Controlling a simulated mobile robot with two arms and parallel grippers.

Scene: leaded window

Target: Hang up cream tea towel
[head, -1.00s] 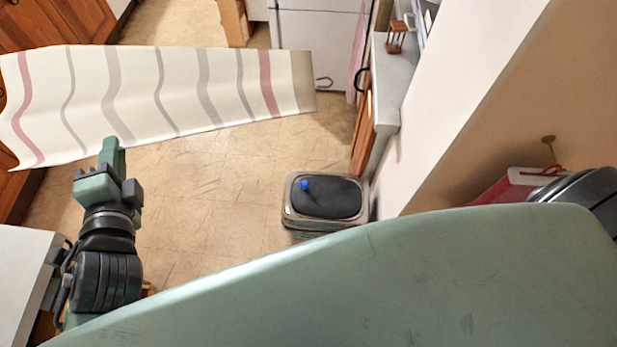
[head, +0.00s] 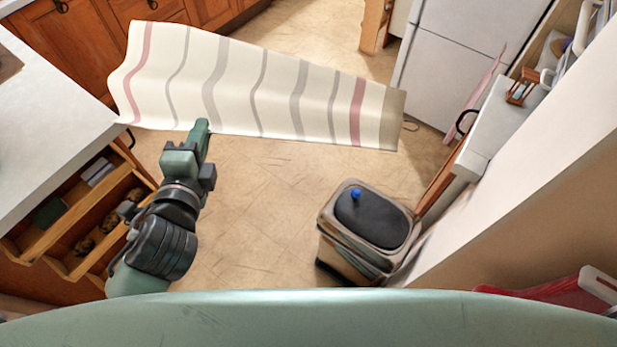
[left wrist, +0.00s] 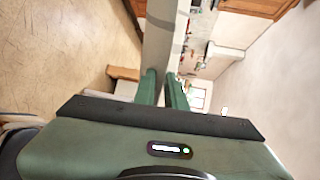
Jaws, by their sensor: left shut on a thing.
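The cream tea towel (head: 270,88) has pink and grey stripes and is stretched out in the air ahead of me in the head view. My left gripper (head: 203,128) is shut on its lower edge, left of the towel's middle. In the left wrist view, the towel (left wrist: 160,45) shows as a narrow pale band between the green fingers of the left gripper (left wrist: 162,88). My right gripper is not in view. No hook or rail for the towel can be made out clearly.
A bin (head: 372,225) with a black lid and a blue knob stands on the floor at right. A white counter (head: 50,120) with open shelves is at left. A fridge (head: 465,55) and a narrow counter (head: 490,125) are at back right. The floor (head: 250,200) between is clear.

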